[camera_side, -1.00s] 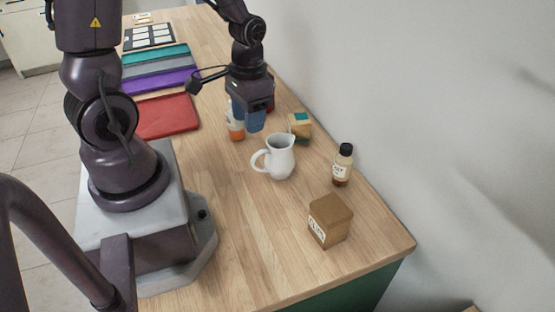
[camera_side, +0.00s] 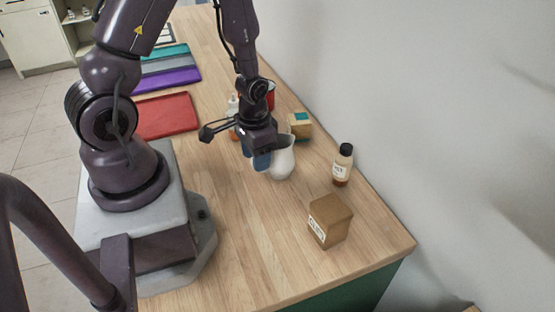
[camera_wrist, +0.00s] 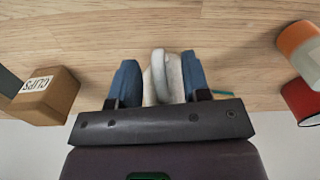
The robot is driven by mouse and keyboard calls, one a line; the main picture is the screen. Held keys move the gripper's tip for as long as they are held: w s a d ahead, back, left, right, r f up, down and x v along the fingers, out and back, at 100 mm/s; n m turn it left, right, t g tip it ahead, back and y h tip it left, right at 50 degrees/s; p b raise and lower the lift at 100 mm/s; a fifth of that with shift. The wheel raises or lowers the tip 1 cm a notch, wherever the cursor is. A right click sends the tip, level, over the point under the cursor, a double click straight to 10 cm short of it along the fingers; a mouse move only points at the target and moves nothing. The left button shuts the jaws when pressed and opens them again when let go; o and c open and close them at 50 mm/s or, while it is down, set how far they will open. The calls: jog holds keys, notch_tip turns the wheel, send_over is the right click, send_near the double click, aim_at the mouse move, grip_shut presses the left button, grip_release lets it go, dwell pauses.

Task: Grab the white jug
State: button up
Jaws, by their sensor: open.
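The white jug (camera_side: 283,163) stands upright on the wooden table in the side view, its handle side hidden behind my gripper (camera_side: 262,160). In the wrist view the jug (camera_wrist: 174,82) and its handle (camera_wrist: 159,75) lie between my two blue fingers. My gripper (camera_wrist: 157,82) is open, with one finger on either side of the handle and a gap visible at the left. I cannot tell whether the right finger touches the jug.
A box with a teal patch (camera_side: 300,126), an orange-and-white container (camera_wrist: 301,48) and a red can (camera_wrist: 303,101) are close by. Coloured trays, including a red one (camera_side: 168,115), lie at left.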

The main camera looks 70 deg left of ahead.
jog(key=shift+f, duration=1.1)
grip_shut()
jog(key=shift+r, duration=0.2)
